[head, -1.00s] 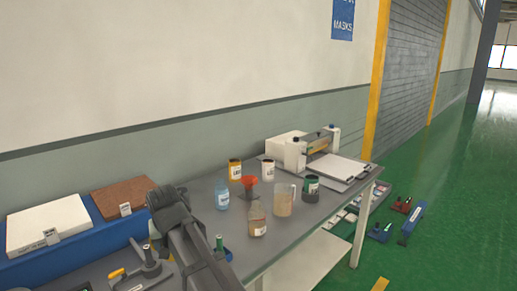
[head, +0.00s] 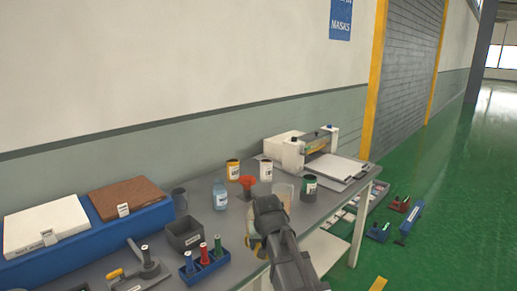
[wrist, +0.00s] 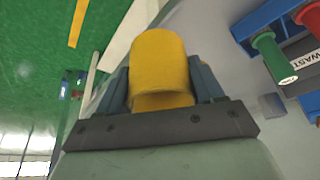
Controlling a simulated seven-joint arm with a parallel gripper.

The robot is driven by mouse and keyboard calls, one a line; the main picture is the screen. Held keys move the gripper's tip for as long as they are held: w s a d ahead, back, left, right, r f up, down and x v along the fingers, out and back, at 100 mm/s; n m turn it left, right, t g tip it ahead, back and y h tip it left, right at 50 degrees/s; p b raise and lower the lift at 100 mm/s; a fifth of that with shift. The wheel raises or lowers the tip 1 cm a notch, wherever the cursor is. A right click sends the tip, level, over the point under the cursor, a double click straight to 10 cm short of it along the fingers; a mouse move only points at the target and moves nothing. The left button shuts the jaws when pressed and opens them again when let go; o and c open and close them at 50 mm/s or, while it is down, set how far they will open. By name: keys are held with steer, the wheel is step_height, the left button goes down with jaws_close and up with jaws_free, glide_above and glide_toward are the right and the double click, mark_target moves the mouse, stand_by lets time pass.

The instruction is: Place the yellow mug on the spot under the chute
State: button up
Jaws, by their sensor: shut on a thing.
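The yellow mug (wrist: 160,65) is between the two fingers of my gripper (wrist: 160,88) in the wrist view, with a finger against each side. My gripper is shut on it. In the head view my dark arm covers the front part of the bench, and the held mug cannot be made out clearly there. No chute or marked spot can be told for certain.
A grey bin (head: 184,236) and blue rack (head: 205,262) of colored handles are left. Bare bench shows between bin and bottle.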

steer(key=shift+m, duration=0.3)
steer(key=s+d+f, duration=0.1)
steer(key=d+f, duration=0.1)
steer(key=d, duration=0.3)
steer(key=s+d+f, duration=0.1)
steer(key=d+f, duration=0.1)
steer(key=d, duration=0.3)
steer(key=d+f, duration=0.2)
steer(key=d, duration=0.3)
steer(key=shift+s+d+f, duration=0.15)
steer(key=shift+s+f, duration=0.2)
steer(key=shift+s, duration=0.05)
steer(key=w+a+r+n, duration=0.2)
steer(key=w+a+r, duration=1.7)
steer(key=w+r, duration=0.15)
steer(key=w+a+f+m+h, duration=0.1)
steer(key=w+f+m+h, duration=0.1)
steer(key=w+f+m, duration=0.65)
steer(key=w+f, duration=0.1)
steer(key=f, duration=0.2)
steer(key=w+f+n, duration=0.1)
steer(key=f, duration=0.3)
steer(key=w+f+n, duration=0.1)
steer(key=f, duration=0.3)
steer(key=shift+f, duration=0.1)
